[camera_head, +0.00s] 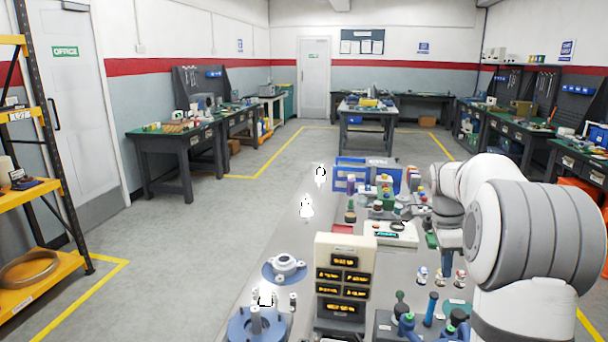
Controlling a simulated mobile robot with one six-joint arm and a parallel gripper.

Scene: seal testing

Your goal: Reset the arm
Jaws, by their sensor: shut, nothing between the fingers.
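My white and grey arm (530,240) rises at the right and bends over the workbench (285,225). Its wrist (447,212) points down over the right part of the bench. My gripper (449,262) hangs below the wrist, small and partly hidden by the arm. It is shut and empty, above or beside some small bottles; I cannot tell its exact height.
On the bench stand a panel with amber readouts (345,246), a white flanged part on a blue disc (284,264), a blue round fixture (254,328), small bottles (422,275) and a blue rack (352,166). A yellow shelf (40,273) stands left. Open floor lies between.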

